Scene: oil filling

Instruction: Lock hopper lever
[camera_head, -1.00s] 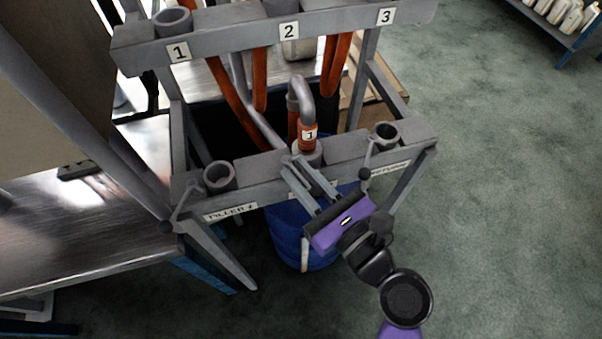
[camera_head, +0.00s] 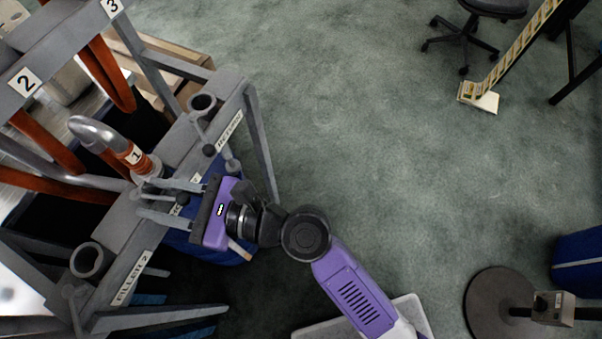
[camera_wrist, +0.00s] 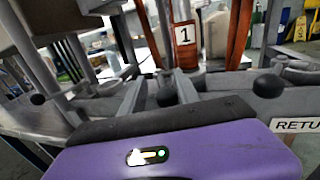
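The middle hopper socket on the grey frame holds a bent metal hose end with an orange collar (camera_head: 132,155) labelled 1. A lever with a black knob (camera_head: 183,198) is at this socket. My gripper (camera_head: 143,199) reaches over the lever from the right, its two grey fingers apart with the knob between them. In the wrist view the black knob (camera_wrist: 165,97) shows at the centre, in front of the collar (camera_wrist: 184,35). Whether a finger touches the lever cannot be told. The lever's base is partly hidden.
Empty sockets stand on either side, one near FILLER 2 (camera_head: 87,260) and one by the return label (camera_head: 203,104), with their own knobbed levers. A blue barrel (camera_head: 215,245) is under the frame. Open floor lies to the right, with a chair (camera_head: 475,30) beyond.

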